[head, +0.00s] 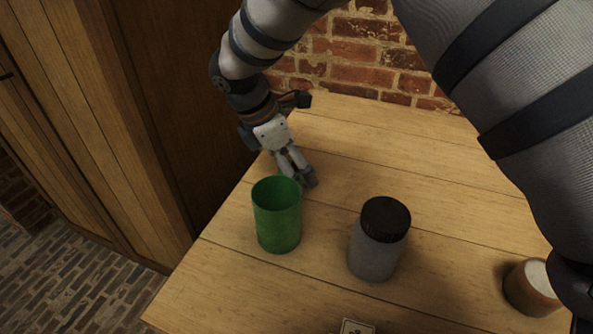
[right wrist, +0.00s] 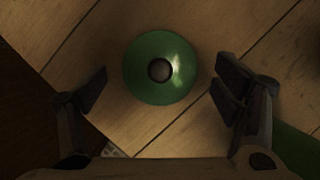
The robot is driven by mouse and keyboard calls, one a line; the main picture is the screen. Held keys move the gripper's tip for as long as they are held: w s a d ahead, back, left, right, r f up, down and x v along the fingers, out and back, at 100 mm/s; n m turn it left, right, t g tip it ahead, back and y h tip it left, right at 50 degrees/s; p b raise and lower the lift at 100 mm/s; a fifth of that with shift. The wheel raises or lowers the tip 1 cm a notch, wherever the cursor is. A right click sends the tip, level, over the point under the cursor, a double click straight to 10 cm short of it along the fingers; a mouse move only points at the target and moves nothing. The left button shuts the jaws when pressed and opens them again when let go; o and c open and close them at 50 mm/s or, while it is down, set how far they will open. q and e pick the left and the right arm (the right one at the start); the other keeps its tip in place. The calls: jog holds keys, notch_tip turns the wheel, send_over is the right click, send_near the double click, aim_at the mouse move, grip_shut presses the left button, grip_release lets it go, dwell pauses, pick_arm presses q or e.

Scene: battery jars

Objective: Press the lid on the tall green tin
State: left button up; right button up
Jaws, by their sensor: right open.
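The tall green tin (head: 277,222) stands upright and open-topped near the left side of the wooden table. In the right wrist view, part of a green surface, likely the tin (right wrist: 294,146), shows at the lower right. A round green lid (right wrist: 160,68) with a dark centre knob lies on the table there. My right gripper (head: 302,181) points down just behind the tin. In the right wrist view its fingers (right wrist: 162,88) are open, spread on either side of the lid, with nothing held. I cannot make out the lid in the head view. My left gripper is not in view.
A grey jar with a black lid (head: 376,240) stands right of the tin. A brown container with a pale top (head: 532,287) is at the far right, close to my arm. A small card (head: 357,327) lies at the bottom edge. A brick wall (head: 372,60) rises behind.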

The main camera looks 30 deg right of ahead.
jog(key=c, duration=0.9)
jog(key=shift+c, duration=0.2)
jog(key=shift+r, duration=0.25)
notch_tip(320, 180, up, 2)
jog(key=shift+w+r, duration=0.1)
jog(key=shift+r, duration=0.1)
jog(key=s+a+r+p, duration=0.2)
jog(key=s+r, duration=0.3)
jog(key=r, duration=0.2)
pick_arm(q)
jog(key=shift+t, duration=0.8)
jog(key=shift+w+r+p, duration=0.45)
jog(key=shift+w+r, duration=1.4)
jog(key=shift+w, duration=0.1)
pick_arm(e)
notch_tip(320, 180, up, 3)
send_over(300, 191)
jog(key=shift+r, duration=0.15)
